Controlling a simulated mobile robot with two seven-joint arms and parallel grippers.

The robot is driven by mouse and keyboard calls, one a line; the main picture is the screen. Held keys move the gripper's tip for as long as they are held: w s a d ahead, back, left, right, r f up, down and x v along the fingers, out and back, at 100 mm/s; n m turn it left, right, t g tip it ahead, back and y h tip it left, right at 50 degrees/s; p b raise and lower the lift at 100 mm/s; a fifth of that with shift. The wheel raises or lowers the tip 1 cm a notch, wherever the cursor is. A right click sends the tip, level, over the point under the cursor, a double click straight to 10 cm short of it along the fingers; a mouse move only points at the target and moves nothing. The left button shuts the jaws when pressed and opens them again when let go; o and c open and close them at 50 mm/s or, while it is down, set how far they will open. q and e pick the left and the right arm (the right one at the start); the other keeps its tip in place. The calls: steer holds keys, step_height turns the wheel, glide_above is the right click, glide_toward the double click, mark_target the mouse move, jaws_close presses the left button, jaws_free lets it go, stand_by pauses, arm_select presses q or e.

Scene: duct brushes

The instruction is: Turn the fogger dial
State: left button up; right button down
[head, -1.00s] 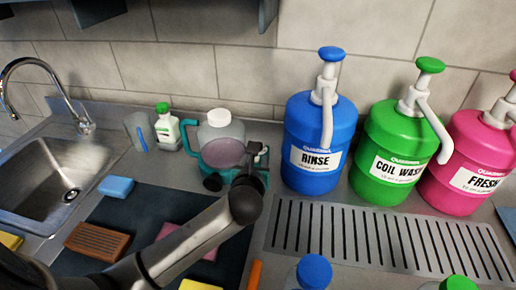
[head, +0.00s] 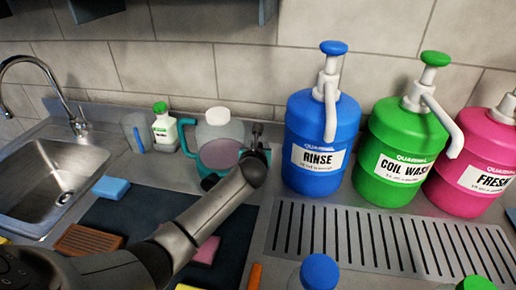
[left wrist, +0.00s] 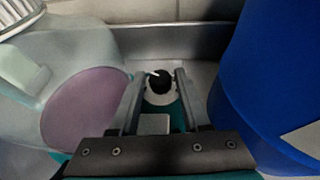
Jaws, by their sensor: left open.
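The fogger (head: 220,134) has a cloudy tank, a white cap, purple liquid and a teal body; it stands against the back wall, left of the blue RINSE bottle. In the left wrist view its tank (left wrist: 75,85) fills the left side. The black dial (left wrist: 161,82) with a white pointer sits on a pale disc. My left gripper (head: 257,131) is at the fogger's right side, partly hiding its body. In the left wrist view my left gripper (left wrist: 159,88) is open, one finger on each side of the dial; contact cannot be told. My right gripper is not in view.
The blue RINSE bottle (head: 318,120) stands close on the right, beside green (head: 400,150) and pink (head: 475,165) pump bottles. A slotted drain plate (head: 390,240) lies in front. The sink (head: 50,170), a blue sponge (head: 111,187) and a small green-capped bottle (head: 165,130) are left.

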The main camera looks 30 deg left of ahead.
arm_select(q)
steer(key=shift+w, duration=0.1)
steer(key=shift+c, duration=0.4)
jaws_close()
